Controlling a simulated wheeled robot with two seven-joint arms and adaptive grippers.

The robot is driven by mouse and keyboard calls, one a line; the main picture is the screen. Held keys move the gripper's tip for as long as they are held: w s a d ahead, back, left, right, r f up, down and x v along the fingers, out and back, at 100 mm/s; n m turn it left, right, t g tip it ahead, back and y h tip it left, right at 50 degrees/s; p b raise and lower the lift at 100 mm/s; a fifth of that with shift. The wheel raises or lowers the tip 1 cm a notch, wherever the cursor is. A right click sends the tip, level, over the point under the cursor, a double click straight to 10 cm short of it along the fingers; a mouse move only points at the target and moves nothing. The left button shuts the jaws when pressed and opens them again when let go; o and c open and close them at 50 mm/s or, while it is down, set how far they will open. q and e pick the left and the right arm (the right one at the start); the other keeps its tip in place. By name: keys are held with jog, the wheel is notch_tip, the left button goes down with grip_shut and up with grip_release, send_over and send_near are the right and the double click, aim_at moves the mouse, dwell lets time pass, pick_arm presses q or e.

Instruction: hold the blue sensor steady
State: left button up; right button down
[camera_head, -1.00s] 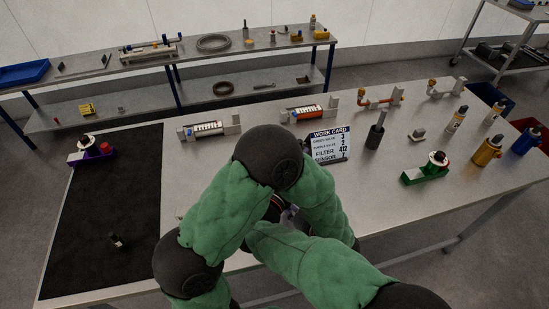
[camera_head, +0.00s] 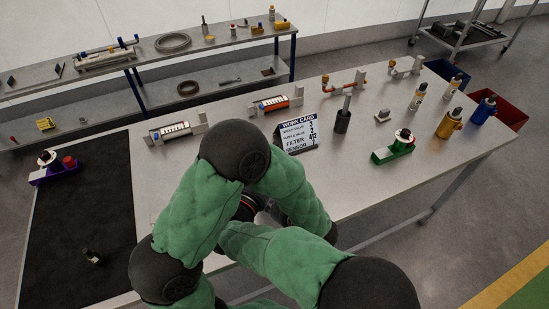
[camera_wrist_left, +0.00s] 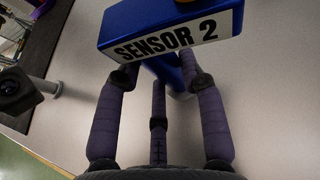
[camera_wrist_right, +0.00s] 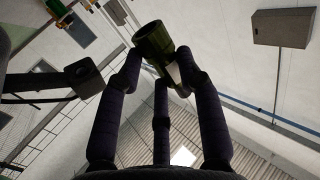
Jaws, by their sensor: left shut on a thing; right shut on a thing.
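The blue sensor (camera_wrist_left: 180,22) shows in the left wrist view as a blue block with a white "SENSOR 2" label. My left gripper (camera_wrist_left: 161,80) is shut on it, with its fingers around the blue part below the label. In the right wrist view my right gripper (camera_wrist_right: 160,62) is shut on a dark green cylinder (camera_wrist_right: 153,40). That view looks up toward the ceiling and wall. In the head view my crossed green arms hide both grippers and most of what they hold.
A work card (camera_head: 296,134) stands on the grey table (camera_head: 345,180). A green fixture (camera_head: 393,150), a yellow bottle-like part (camera_head: 449,123) and a blue one (camera_head: 482,110) stand to the right. A black mat (camera_head: 80,215) at left bears a purple fixture (camera_head: 42,178).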

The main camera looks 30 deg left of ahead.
jog(key=shift+f, duration=1.85)
jog(key=shift+f, duration=0.8)
dwell(0.4)
jog(key=c, duration=0.7)
grip_release()
jog(key=shift+c, duration=0.2)
notch_tip(320, 180, up, 10)
jog(key=shift+a+r, duration=0.1)
pick_arm(q)
jog(key=o, duration=1.1)
